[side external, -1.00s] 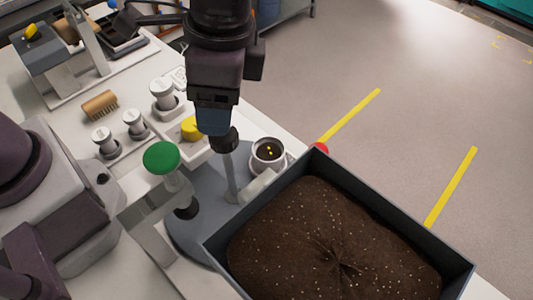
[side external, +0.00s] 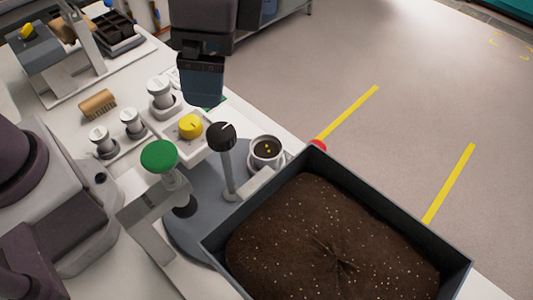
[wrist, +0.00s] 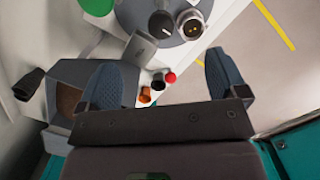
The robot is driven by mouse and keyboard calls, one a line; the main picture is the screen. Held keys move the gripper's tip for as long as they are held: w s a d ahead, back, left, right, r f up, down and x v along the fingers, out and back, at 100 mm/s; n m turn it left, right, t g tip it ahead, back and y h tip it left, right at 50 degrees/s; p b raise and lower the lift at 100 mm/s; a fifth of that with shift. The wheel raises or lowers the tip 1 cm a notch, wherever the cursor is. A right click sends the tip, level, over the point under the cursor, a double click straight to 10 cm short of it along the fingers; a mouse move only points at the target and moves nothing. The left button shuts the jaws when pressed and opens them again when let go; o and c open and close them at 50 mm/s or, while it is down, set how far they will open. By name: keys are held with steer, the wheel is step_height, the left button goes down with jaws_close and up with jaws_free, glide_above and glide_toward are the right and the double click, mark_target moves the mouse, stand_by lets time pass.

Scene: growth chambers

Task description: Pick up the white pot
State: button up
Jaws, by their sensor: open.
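The white pot (side external: 266,152) is small and round, with dark soil and yellow dots inside. It stands upright at the right edge of the grey round base (side external: 185,228), beside the soil tray. It also shows in the wrist view (wrist: 191,24), near the top. My gripper (side external: 204,100) is up and to the left of the pot in the side view, apart from it.
A black-topped knob on a post (side external: 221,137) stands just left of the pot. A large soil tray (side external: 222,262) is in front. A red button (side external: 318,144) is right of the pot.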

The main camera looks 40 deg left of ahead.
steer(key=w+m+t+h, duration=0.1)
steer(key=w+m, duration=0.7)
steer(key=m, duration=0.1)
glide_above(267, 150)
steer(key=f, duration=1.9)
steer(key=shift+s+f, duration=0.15)
steer(key=shift+s, duration=0.2)
steer(key=shift+w+f, duration=0.15)
steer(key=shift+f, duration=1.45)
steer(key=shift+w+f, duration=0.15)
steer(key=shift+f, duration=1.4)
steer(key=c, duration=1)
